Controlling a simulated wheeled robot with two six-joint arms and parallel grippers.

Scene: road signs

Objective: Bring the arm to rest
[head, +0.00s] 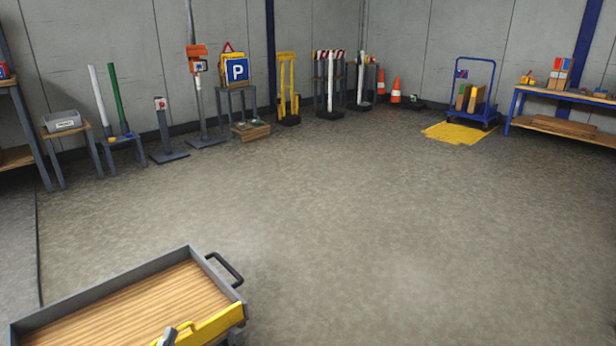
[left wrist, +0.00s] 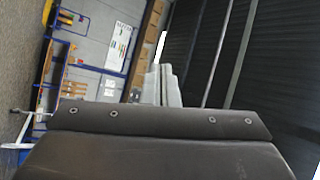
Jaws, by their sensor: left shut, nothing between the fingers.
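My left gripper (head: 172,335) shows only as a small grey piece at the bottom edge of the head view, over the tray with the wooden floor (head: 120,310). It is shut and empty. Most of the arm is out of the picture. In the left wrist view a dark grey bolted part of my own fills the lower half, and the room behind appears tipped on its side. My right gripper is in neither view.
Along the back wall stand sign posts, a blue parking sign (head: 237,70), yellow barriers (head: 288,85) and orange cones (head: 396,90). A blue trolley (head: 474,112) and a workbench (head: 560,98) stand at the right. The middle floor (head: 330,210) is clear.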

